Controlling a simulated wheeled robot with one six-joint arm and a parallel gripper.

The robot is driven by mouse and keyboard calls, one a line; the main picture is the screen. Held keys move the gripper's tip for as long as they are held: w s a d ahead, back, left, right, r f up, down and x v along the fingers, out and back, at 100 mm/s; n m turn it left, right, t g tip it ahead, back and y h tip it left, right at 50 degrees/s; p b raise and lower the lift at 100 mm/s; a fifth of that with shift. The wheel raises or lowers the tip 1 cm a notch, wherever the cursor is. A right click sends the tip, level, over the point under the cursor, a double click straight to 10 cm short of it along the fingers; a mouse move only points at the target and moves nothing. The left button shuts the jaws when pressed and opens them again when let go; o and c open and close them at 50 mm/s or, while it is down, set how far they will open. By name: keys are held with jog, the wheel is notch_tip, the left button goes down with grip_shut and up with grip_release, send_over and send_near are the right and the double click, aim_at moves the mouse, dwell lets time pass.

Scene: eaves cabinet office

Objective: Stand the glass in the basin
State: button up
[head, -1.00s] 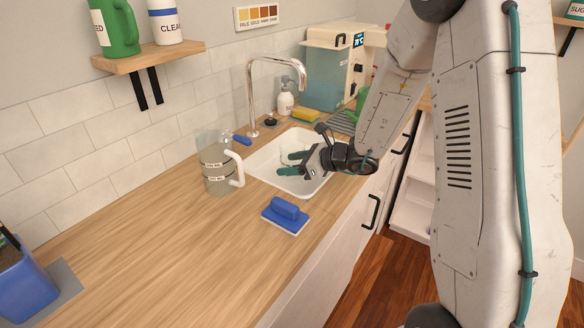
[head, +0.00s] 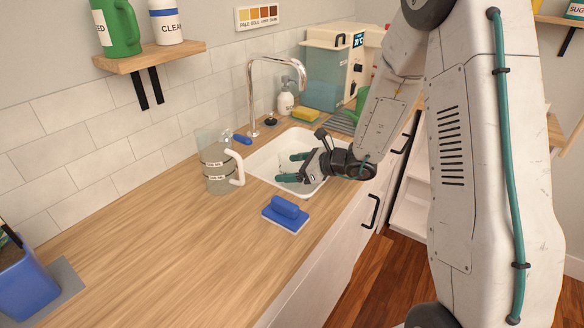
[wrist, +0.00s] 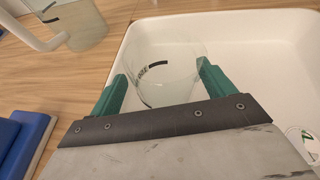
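The clear glass (wrist: 168,68), with a dark printed mark, is inside the white basin (wrist: 262,40) in the wrist view. It is between the two green fingers of my gripper (wrist: 160,85) and seems to stand upright, though its base is partly hidden by the gripper. In the head view, my gripper (head: 289,167) reaches into the basin (head: 262,166) from the right with its fingers spread apart. The glass is too faint to make out clearly there.
A clear jug (head: 215,165) with a white handle stands on the wooden counter left of the basin. A blue scrubber (head: 285,213) lies near the front edge. The chrome faucet (head: 252,95), soap bottle (head: 285,103) and yellow sponge (head: 306,116) are behind the basin.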

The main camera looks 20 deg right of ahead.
jog(key=shift+s+f, duration=0.3)
jog(key=shift+f, duration=0.2)
jog(key=shift+r, duration=0.2)
jog(key=v, duration=0.8)
jog(key=r+v, duration=0.1)
jog(key=v, duration=0.3)
jog(key=shift+w+r, duration=0.1)
jog(key=shift+w, duration=0.1)
jog(key=s+a+r+n+g+h, duration=0.1)
jog(key=s+a+r+n+g, duration=0.35)
jog(key=s+n, duration=0.25)
jog(key=s+a+r+n+g, duration=0.3)
jog(key=s+a+r+n, duration=0.25)
jog(key=s+n, duration=0.25)
jog(key=s+d+r+n+h, duration=0.1)
jog(key=s+d+n+h, duration=0.1)
jog(key=s+n+h, duration=0.2)
jog(key=s+d+r+n+h, duration=0.2)
jog(key=s+n+h, duration=0.3)
jog(key=s, duration=0.5)
jog(key=shift+s+d+r+n, duration=0.25)
jog(key=shift+d+n, duration=0.55)
jog(key=shift+n, duration=0.3)
